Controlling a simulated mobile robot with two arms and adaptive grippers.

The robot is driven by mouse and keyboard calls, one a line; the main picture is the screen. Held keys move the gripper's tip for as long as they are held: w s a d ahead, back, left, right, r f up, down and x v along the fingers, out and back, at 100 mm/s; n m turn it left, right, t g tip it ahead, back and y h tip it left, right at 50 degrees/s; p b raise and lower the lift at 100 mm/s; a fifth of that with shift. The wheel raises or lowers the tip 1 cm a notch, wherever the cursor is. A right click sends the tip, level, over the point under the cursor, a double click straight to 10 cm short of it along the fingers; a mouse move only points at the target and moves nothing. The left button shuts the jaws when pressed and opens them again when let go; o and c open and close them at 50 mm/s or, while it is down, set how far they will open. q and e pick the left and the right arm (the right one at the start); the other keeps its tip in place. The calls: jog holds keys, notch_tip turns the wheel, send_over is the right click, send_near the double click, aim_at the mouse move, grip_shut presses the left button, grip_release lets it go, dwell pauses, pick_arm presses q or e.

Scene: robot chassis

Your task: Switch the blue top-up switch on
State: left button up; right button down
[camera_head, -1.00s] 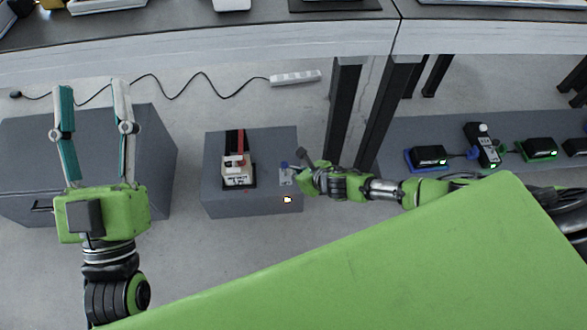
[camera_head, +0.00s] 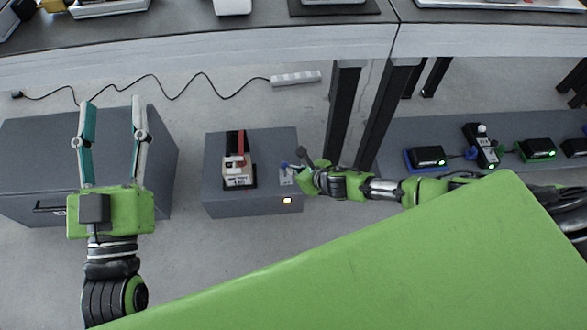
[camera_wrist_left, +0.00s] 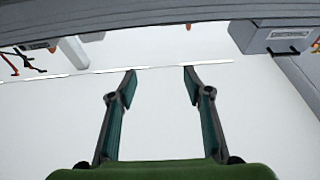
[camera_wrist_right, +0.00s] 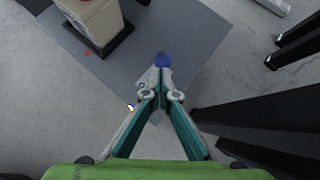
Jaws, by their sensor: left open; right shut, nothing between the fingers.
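The blue switch (camera_head: 284,166) sits on a small plate on top of the grey box (camera_head: 270,190), near its right edge. In the right wrist view the blue switch (camera_wrist_right: 162,60) shows just beyond the fingertips. My right gripper (camera_head: 303,156) is shut and empty, close beside the switch; its fingertips (camera_wrist_right: 161,76) look very near the blue knob, but I cannot tell whether they touch it. The fingers hide part of the plate. My left gripper (camera_head: 114,102) is open and empty, above the large grey cabinet at the left; its fingers also show in the left wrist view (camera_wrist_left: 160,71).
A beige and red device (camera_head: 238,172) stands on the box, left of the switch. A small light (camera_head: 287,200) glows on the box's front. Dark table legs (camera_head: 342,115) rise just right of the box. A power strip (camera_head: 296,78) lies on the floor behind.

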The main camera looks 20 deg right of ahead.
pick_arm(q)
jog(key=shift+w+f+g, duration=0.25)
jog(key=shift+f+g, duration=0.35)
jog(key=shift+f, duration=0.5)
pick_arm(e)
jog(key=shift+r, duration=0.15)
pick_arm(q)
jog(key=shift+r, duration=0.1)
